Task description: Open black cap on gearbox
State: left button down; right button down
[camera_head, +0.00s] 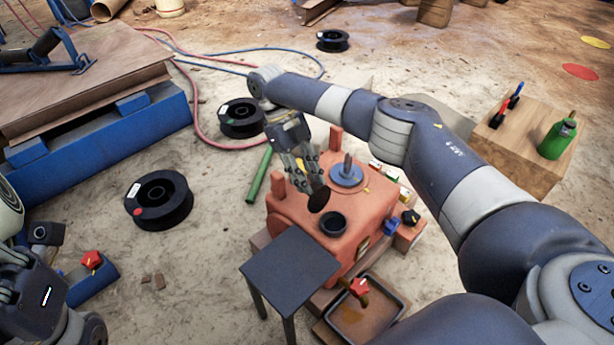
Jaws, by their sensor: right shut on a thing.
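The gearbox (300,215) is an orange-red housing in the middle of the head view. A round black opening with a raised rim (333,224) sits on its top. My right gripper (315,185) reaches in from above and is shut on the black cap (319,200). The cap is a dark disc, tilted, and shows just behind and left of the opening, apart from its rim. My left arm's end (35,290) is at the lower left edge, far from the gearbox; its fingers cannot be made out clearly.
A blue disc with an upright shaft (347,175) stands on the gearbox behind the opening. A small dark table (290,268) and a drip tray (398,312) are in front. A wooden crate (520,165) with a green bottle (558,138) is right. Black spools (160,200) and hoses lie left.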

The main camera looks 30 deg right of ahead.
jog(key=c, duration=1.3)
grip_release()
jog(key=shift+s+f, duration=0.15)
jog(key=shift+f, duration=0.3)
jog(key=shift+r, duration=0.15)
notch_tip(320, 180, up, 10)
jog(key=shift+f, duration=0.1)
